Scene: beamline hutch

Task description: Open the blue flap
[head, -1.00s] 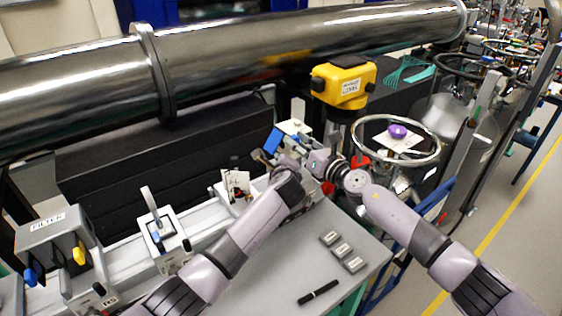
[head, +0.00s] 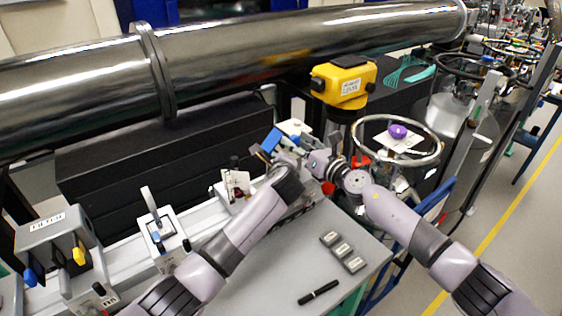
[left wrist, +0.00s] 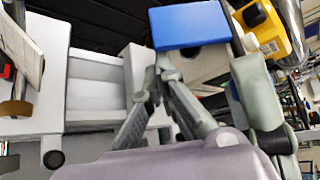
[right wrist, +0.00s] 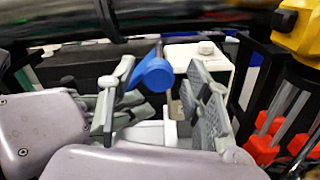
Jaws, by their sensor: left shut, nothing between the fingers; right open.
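The blue flap (head: 271,141) stands tilted on a small white unit (head: 294,127) at the far end of the bench rail. My left gripper (left wrist: 160,62) is shut and empty, its tips right at the lower edge of the flap (left wrist: 190,27) in the left wrist view; I cannot tell whether they touch. My right gripper (right wrist: 160,70) is open, and the flap (right wrist: 154,73) shows beyond and between its fingers. In the head view the right gripper (head: 308,160) is just right of the left one, whose fingertips are mostly hidden.
A yellow level (head: 343,80) stands behind the grippers, and a round handwheel frame (head: 437,150) is to the right. A big steel pipe (head: 240,50) runs across the back. Grey blocks (head: 343,250) and a black pen (head: 318,292) lie on the otherwise clear bench front.

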